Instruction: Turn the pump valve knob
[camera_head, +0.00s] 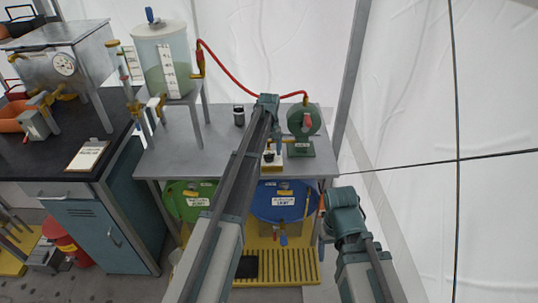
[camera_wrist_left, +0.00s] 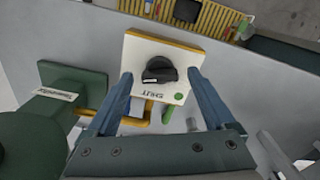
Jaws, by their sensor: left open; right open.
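The pump valve knob (camera_wrist_left: 159,70) is black and round with a raised grip. It sits on a white panel (camera_wrist_left: 144,48) with yellow edges, marked "SHUT" beside a green dot. In the left wrist view my left gripper (camera_wrist_left: 160,76) is open, with one blue finger on each side of the knob and a visible gap to it. In the head view my left gripper (camera_head: 268,103) is over the metal table by the green pump (camera_head: 303,119), its fingers not clear. The pump also shows in the left wrist view (camera_wrist_left: 75,98). My right gripper (camera_head: 343,211) is open, right of the table.
The metal table (camera_head: 190,145) holds a clear tank (camera_head: 165,60) with green liquid. A red hose (camera_head: 232,78) runs from the tank to the pump. Green (camera_head: 188,200) and blue (camera_head: 285,201) drums lie below. A clipboard (camera_head: 88,155) lies on the black bench at left.

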